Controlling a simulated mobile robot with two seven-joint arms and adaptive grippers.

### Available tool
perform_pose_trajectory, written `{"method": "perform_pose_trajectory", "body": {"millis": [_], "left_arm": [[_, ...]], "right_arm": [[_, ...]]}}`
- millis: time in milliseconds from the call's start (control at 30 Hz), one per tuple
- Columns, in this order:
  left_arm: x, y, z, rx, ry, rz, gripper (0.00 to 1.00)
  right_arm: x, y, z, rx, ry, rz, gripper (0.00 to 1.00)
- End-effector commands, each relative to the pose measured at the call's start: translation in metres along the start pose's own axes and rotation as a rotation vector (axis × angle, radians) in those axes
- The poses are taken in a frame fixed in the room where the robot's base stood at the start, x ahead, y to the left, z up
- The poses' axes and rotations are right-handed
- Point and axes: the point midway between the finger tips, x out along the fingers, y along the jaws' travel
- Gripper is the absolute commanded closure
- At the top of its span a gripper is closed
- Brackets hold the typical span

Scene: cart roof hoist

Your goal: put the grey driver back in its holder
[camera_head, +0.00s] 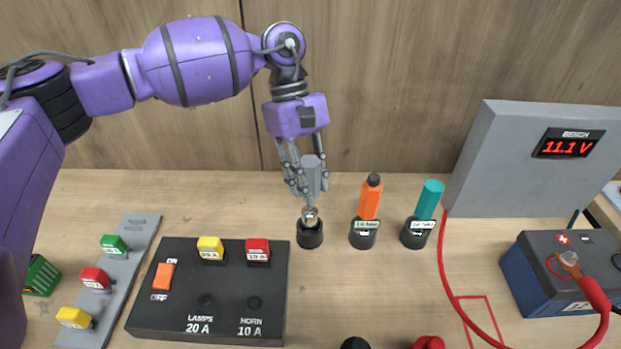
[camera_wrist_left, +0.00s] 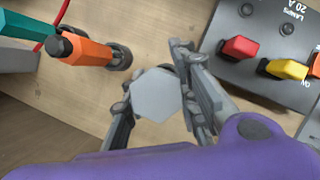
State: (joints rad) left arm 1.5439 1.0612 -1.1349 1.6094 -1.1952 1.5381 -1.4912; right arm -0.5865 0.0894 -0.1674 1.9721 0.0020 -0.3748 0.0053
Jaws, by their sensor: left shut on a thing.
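The grey driver (camera_head: 312,176) is upright in my left gripper (camera_head: 306,180), whose fingers are shut around its grey handle. Its metal lower part (camera_head: 310,214) is at the mouth of the black holder (camera_head: 309,235); I cannot tell how deep the tip sits inside. In the left wrist view the driver's hexagonal grey end (camera_wrist_left: 155,95) shows between the fingers (camera_wrist_left: 160,100) and hides most of the holder. My right gripper is not in view.
An orange driver (camera_head: 370,198) and a teal driver (camera_head: 428,200) stand in holders just right. A black fuse panel (camera_head: 200,322) lies front left. A fuse strip (camera_head: 135,255) is further left. A grey meter box (camera_head: 520,165), battery (camera_head: 570,285) and red cable (camera_head: 445,270) are at right.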

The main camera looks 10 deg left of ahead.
Motion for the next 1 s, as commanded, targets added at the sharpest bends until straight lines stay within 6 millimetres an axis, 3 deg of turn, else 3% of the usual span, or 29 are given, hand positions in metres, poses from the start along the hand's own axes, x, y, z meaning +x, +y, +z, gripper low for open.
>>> {"method": "perform_pose_trajectory", "body": {"millis": [1000], "left_arm": [[0.024,0.000,-0.011,0.000,-0.001,0.000,1.00]], "right_arm": [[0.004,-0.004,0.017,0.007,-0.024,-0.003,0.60]]}}
